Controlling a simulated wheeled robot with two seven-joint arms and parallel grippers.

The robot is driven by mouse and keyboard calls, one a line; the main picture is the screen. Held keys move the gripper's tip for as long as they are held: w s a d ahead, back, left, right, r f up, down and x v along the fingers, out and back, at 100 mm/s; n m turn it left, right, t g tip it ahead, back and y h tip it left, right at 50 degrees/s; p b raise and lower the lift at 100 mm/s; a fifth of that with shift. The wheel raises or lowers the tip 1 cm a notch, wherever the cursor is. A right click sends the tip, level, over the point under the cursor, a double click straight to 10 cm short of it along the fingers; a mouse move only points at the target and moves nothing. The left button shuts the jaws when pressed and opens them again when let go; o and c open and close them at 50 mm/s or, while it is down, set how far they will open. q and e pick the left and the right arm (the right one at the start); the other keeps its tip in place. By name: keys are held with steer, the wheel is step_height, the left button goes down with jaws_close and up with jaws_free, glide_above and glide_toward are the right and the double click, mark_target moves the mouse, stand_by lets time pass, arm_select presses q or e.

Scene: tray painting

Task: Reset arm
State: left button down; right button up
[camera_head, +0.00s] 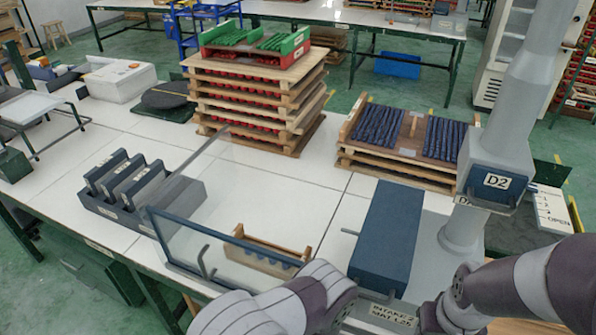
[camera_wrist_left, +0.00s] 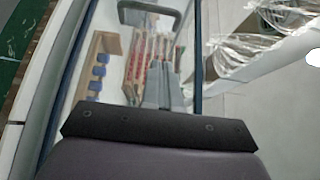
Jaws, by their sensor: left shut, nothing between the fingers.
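My two purple-and-grey arms show at the bottom of the head view, the left one coming in low near the middle and the right one from the right edge. My left gripper (camera_wrist_left: 158,78) shows in the left wrist view, with its grey fingers together and nothing seen between them. Beyond its fingertips is a dark handle-like bar (camera_wrist_left: 150,8); I cannot tell whether they touch. My left gripper cannot be made out in the head view. My right gripper is not visible.
A transparent, blue-framed panel (camera_head: 168,228) stands near my left arm, with a small wooden tray (camera_head: 268,243) behind it. A dark blue box (camera_head: 390,235) stands right of it. Stacked wooden trays (camera_head: 300,115) stand farther back. The white table's middle (camera_head: 270,190) is clear.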

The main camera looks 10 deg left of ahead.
arm_select(q)
steer(key=s+d+f+n+g+h, duration=0.25)
steer(key=f+n+g+h, duration=0.2)
steer(key=f, duration=0.55)
steer(key=s+d+r+n+g+h, duration=0.2)
steer(key=s+d+g+h, duration=0.2)
steer(key=d+g+h, duration=0.3)
steer(key=s+a+r+n, duration=0.1)
steer(key=a+r, duration=0.3)
steer(key=r, duration=0.7)
steer(key=s+a+r+n, duration=0.1)
steer(key=a+r, duration=0.2)
steer(key=r, duration=0.9)
steer(key=shift+s+a+n+h, duration=0.3)
steer(key=shift+a+n+h, duration=0.05)
steer(key=shift+a, duration=0.05)
